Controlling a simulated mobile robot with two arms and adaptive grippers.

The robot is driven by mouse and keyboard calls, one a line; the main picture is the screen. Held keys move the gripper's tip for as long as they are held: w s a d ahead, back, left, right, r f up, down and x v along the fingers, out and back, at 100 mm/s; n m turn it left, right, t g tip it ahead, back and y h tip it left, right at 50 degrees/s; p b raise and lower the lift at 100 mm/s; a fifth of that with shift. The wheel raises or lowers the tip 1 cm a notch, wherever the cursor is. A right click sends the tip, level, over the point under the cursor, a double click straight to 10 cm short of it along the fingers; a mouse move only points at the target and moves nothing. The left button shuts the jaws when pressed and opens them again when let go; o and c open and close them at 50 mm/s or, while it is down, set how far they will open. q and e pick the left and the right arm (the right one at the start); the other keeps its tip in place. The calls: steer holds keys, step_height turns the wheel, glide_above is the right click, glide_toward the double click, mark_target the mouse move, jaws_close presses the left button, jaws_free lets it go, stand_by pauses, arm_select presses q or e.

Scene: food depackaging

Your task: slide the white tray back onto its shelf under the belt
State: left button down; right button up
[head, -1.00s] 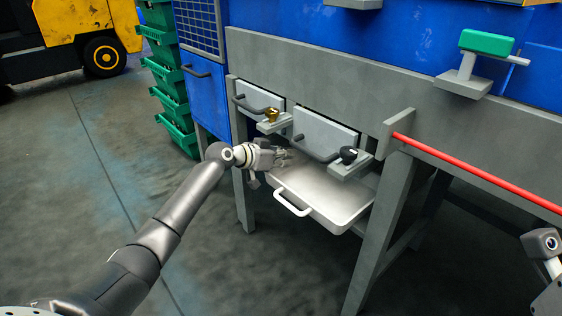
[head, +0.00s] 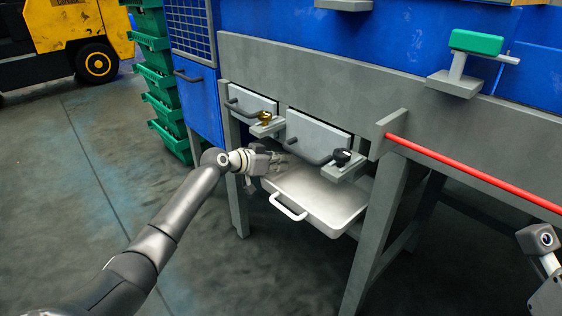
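The white tray (head: 325,207) sits under the belt frame, between the legs, with its front part sticking out toward me. Its white handle (head: 287,207) is on the near left edge. My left gripper (head: 284,161) is at the tray's left back corner, just below the grey drawer fronts and away from the handle. Its fingers are small and blurred, so I cannot tell whether they touch the tray or are open. Of my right arm only a part shows at the right edge; its gripper is not in view.
Two grey drawer fronts with dark handles (head: 318,138) hang above the tray, with a brass knob (head: 264,117) and a black knob (head: 341,157) on brackets. A red rail (head: 470,174) runs to the right. Green crates (head: 158,75) and a yellow forklift (head: 75,28) stand at the left.

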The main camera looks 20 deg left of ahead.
arm_select(q)
steer(key=c, duration=1.6)
jaws_free()
steer(key=shift+o, duration=0.2)
steer(key=shift+f, duration=0.15)
steer(key=shift+s+a+r, duration=0.2)
steer(key=shift+s+a, duration=0.05)
steer(key=shift+s, duration=0.2)
steer(key=v, duration=1.1)
steer(key=shift+s, duration=0.1)
